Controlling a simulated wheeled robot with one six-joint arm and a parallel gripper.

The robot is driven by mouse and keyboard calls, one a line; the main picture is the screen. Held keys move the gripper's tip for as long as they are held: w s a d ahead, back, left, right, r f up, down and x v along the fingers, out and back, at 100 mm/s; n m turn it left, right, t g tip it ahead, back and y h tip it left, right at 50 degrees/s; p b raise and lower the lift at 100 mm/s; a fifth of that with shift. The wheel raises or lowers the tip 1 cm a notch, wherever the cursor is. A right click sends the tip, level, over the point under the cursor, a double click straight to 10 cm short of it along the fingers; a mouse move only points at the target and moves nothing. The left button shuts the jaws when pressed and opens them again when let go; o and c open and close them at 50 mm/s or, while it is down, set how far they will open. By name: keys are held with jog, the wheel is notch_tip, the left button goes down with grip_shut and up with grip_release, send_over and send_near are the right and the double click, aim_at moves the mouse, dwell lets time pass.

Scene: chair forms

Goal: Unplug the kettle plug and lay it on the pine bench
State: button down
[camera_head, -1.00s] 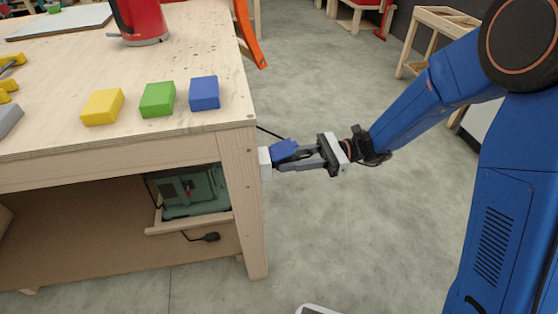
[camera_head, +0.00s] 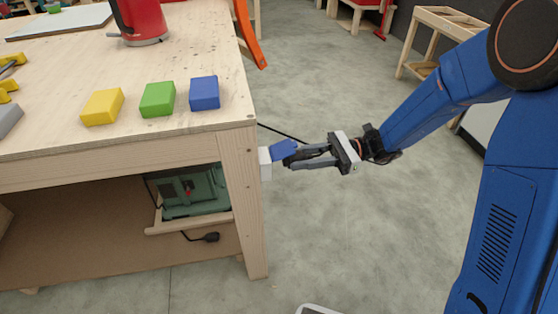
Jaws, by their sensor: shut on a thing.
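The pine bench (camera_head: 62,145) fills the left, with a red kettle (camera_head: 141,20) at its back. A white socket box (camera_head: 265,164) with a raised blue flap (camera_head: 284,150) is fixed to the bench's right front leg. My gripper (camera_head: 290,160) is just right of the socket, shut on a small dark plug (camera_head: 300,155), mostly hidden by the fingers. The plug appears clear of the box, below and right of the flap. A black cord (camera_head: 282,133) runs from behind the bench edge to the gripper.
Yellow (camera_head: 102,107), green (camera_head: 157,99) and blue (camera_head: 204,93) blocks stand along the bench's front right. Bare wood lies behind them. A green machine (camera_head: 190,188) and another black plug (camera_head: 205,237) are on the lower shelf.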

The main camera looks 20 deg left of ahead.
jog(key=shift+w+d, duration=0.4)
jog(key=shift+d, duration=0.2)
jog(key=shift+d, duration=0.1)
jog(key=v, duration=0.5)
dwell(0.7)
dwell(0.3)
